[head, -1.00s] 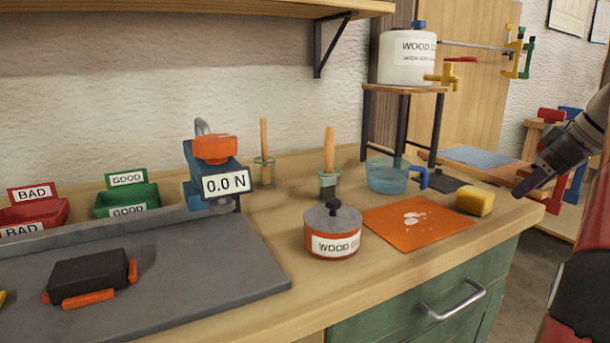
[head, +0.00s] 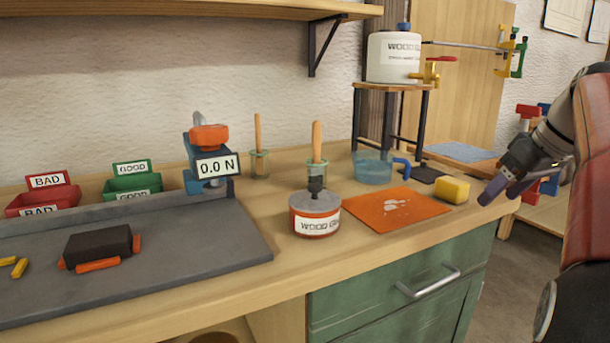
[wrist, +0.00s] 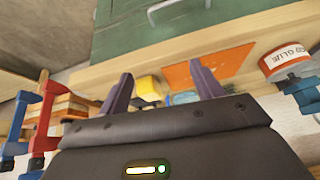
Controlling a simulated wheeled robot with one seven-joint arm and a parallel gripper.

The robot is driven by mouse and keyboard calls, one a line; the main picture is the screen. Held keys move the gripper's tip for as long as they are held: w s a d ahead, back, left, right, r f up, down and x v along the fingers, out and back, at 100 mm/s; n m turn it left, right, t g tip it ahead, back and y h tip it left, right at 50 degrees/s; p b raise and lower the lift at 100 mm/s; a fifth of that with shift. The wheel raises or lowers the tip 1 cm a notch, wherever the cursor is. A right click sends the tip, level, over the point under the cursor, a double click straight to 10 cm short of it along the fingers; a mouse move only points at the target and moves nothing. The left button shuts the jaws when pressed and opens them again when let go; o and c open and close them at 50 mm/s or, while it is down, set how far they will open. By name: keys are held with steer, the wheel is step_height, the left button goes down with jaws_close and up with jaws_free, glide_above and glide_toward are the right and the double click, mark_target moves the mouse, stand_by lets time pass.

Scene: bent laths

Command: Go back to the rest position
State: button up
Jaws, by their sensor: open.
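My gripper (head: 497,190) is at the right of the head view, beyond the bench's right end and apart from everything on it. Its jaws are open and empty, with two dark purple fingers apart in the wrist view (wrist: 160,88). The yellow sponge (head: 453,190) lies on the bench just left of my gripper in the head view. In the wrist view the sponge (wrist: 149,88) shows between the fingers but farther off.
The bench holds an orange mat (head: 396,208), a wood glue pot (head: 315,222), a blue jug (head: 373,170) and a force gauge (head: 212,165). A white glue tank (head: 394,58) stands on a raised stand. Clamps (head: 545,185) stand behind my arm. Floor shows at the right.

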steer(key=s+a+f+m+h, duration=0.1)
steer(key=s+a+f+m, duration=0.1)
steer(key=s+a+f, duration=0.65)
steer(key=s+a+f+m+h, duration=0.1)
steer(key=s+a+f, duration=0.3)
steer(key=a, duration=0.8)
steer(key=s+a+f, duration=0.3)
steer(key=s+f, duration=0.2)
steer(key=f, duration=0.4)
steer(key=shift+s+f+m, duration=0.3)
steer(key=shift+s+f, duration=0.05)
